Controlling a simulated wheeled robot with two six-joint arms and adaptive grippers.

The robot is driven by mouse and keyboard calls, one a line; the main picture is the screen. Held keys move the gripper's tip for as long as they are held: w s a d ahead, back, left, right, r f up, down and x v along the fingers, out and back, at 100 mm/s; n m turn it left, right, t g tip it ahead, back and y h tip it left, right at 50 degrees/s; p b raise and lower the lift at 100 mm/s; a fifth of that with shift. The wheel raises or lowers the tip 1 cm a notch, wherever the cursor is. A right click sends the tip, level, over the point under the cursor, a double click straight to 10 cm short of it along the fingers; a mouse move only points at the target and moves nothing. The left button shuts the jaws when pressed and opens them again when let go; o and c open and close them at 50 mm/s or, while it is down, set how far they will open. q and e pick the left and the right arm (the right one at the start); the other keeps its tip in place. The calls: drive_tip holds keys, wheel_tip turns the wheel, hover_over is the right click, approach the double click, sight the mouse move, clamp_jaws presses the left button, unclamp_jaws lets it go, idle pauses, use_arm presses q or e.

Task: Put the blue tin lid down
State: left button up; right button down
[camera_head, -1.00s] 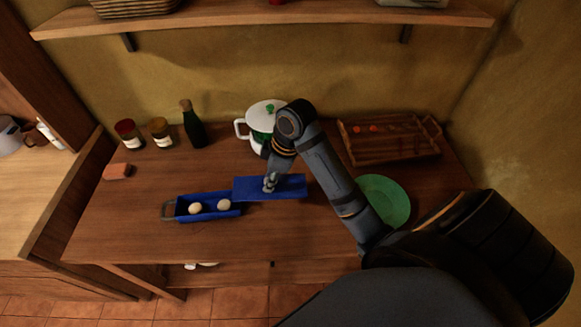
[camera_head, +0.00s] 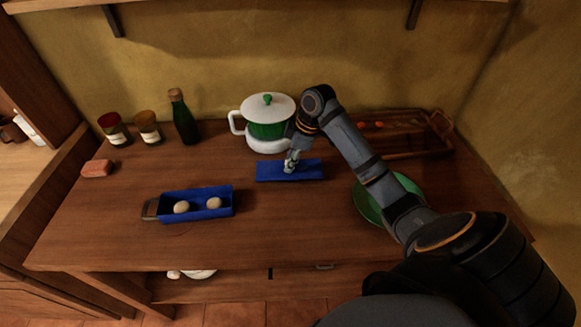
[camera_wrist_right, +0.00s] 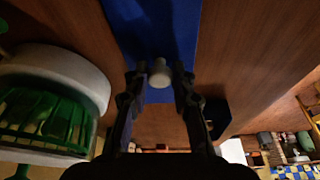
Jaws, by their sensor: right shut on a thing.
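The blue tin lid (camera_head: 313,170) is a flat rectangle, held level at or just above the brown counter, right of the open blue tin (camera_head: 222,211). I cannot tell whether it touches the wood. My right gripper (camera_head: 289,168) is over its middle, shut on its pale round knob (camera_wrist_right: 160,72), which shows between the fingers in the right wrist view. The lid also shows there (camera_wrist_right: 165,35). The tin has two pale eggs, one left (camera_head: 181,207) and one right (camera_head: 214,203). My left gripper is not in view.
A white and green pot (camera_head: 267,122) stands behind the lid. A green plate (camera_head: 368,206) is under my right arm, with a wooden tray (camera_head: 440,130) at back right. Two jars, a dark bottle (camera_head: 184,122) and a reddish block (camera_head: 97,168) are left. The front counter is clear.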

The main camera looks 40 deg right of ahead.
drive_tip(key=shift+f, duration=1.2)
drive_tip(key=shift+a, duration=0.1)
drive_tip(key=shift+f, duration=0.15)
drive_tip(key=c, duration=1.1)
unclamp_jaws()
drive_tip(key=v, duration=1.2)
